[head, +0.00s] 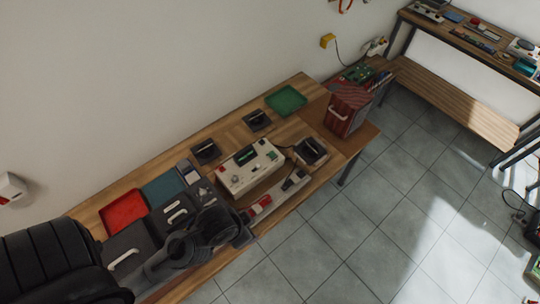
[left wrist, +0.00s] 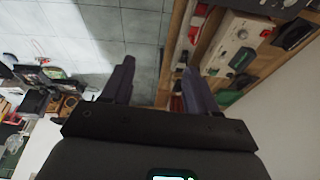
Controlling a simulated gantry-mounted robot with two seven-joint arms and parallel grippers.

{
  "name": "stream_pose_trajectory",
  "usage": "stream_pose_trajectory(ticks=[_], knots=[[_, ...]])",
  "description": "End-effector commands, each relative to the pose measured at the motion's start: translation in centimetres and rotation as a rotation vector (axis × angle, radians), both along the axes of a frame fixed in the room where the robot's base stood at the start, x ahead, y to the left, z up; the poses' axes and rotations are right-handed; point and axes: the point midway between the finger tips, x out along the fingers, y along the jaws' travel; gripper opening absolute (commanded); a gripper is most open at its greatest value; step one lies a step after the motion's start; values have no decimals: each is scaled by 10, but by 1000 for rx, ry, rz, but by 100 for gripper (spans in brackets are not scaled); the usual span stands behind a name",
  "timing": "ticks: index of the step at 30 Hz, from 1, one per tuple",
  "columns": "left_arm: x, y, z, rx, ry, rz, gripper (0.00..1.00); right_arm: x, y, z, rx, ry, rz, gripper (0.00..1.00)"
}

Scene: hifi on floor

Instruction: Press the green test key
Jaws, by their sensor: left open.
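A beige test box (head: 238,180) stands on the wooden bench, with a dark display and small controls on its top. A small green spot (head: 272,156) near its right end may be the green key; it is too small to be sure. In the left wrist view the box (left wrist: 235,28) shows at the upper right, with a red knob on it. My left gripper (head: 243,236) is over the bench's front edge, left of and in front of the box, apart from it. Its two fingers are spread and empty in the left wrist view (left wrist: 158,78). My right gripper does not show.
The bench (head: 115,187) also holds a red tray (head: 123,210), a green tray (head: 286,99), dark holders (head: 206,151) and a red case (head: 347,108) at the right. A strip with red parts (head: 262,204) lies before the box. Tiled floor (head: 330,240) is clear in front.

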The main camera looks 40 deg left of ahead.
Motion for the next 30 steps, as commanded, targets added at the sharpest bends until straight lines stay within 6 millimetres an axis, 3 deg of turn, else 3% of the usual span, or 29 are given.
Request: stream_pose_trajectory(ticks=[12,24,30], knots=[[0,0,0,0,0,0,59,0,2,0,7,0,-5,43],[0,0,0,0,0,0,0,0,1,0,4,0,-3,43],[0,0,0,0,0,0,0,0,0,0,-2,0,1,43]])
